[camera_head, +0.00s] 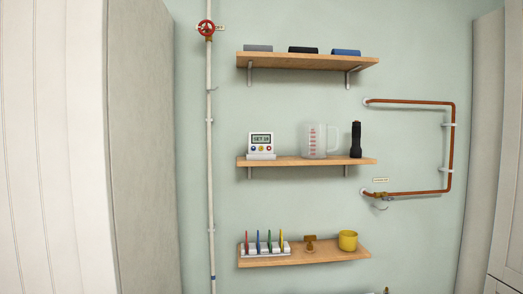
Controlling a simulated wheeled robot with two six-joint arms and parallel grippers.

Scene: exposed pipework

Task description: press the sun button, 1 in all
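A small white control unit (261,142) with a display and a row of small coloured buttons stands at the left of the middle wooden shelf (290,161). Its display seems to read "SET" and a number. The buttons sit below the display; their symbols are too small to read, so I cannot tell which one has the sun. Neither of my grippers is in view.
A clear measuring jug (316,141) and black flashlight (356,139) share the shelf. A white pipe (210,160) with a red valve wheel (206,28) runs left of it; a copper pipe (451,150) is at right. The lower shelf (320,254) holds a yellow cup (348,240).

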